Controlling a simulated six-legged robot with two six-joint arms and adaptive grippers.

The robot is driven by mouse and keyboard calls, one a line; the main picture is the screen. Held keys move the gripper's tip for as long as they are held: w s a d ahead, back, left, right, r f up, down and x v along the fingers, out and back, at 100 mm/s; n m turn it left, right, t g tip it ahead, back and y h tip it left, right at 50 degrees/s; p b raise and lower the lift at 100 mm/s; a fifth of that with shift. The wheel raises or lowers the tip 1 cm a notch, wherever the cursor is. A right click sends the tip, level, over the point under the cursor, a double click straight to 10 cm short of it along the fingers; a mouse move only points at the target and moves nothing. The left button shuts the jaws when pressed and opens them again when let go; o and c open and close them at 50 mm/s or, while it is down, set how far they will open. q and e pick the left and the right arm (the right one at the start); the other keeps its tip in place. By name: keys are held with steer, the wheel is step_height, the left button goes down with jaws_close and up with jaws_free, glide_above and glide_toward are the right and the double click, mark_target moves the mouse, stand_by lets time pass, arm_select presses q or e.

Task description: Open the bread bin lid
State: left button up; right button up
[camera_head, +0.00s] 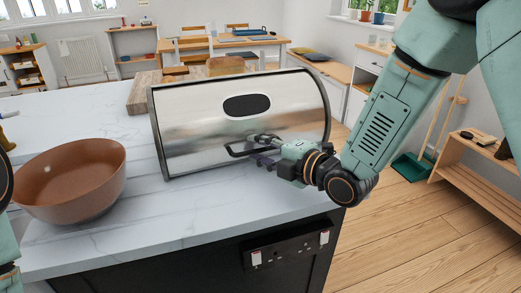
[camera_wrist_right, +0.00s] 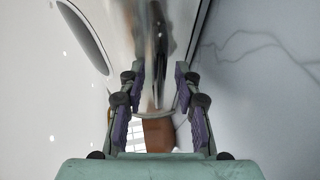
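The bread bin (camera_head: 205,110) stands on the marble counter, with a brushed metal front lid, dark edges and a dark oval window (camera_head: 246,105). The lid looks closed. A dark bar handle (camera_head: 238,152) sits low on the lid. My right gripper (camera_head: 262,153) is at the handle's right part. In the right wrist view the gripper (camera_wrist_right: 160,75) is open, with the handle (camera_wrist_right: 158,45) between its fingers and a gap on both sides. The lid (camera_wrist_right: 110,20) also fills the upper left there. Only parts of my left arm show at the left edge; its gripper is not clearly visible.
A brown bowl (camera_head: 72,180) stands on the counter (camera_head: 150,215) left of the bin. A wooden board (camera_head: 143,95) lies behind the bin. The counter's front edge is close below my right gripper. The counter in front of the bin is clear.

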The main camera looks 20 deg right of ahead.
steer(key=shift+s+d, duration=0.1)
steer(key=shift+c, duration=1.4)
jaws_close()
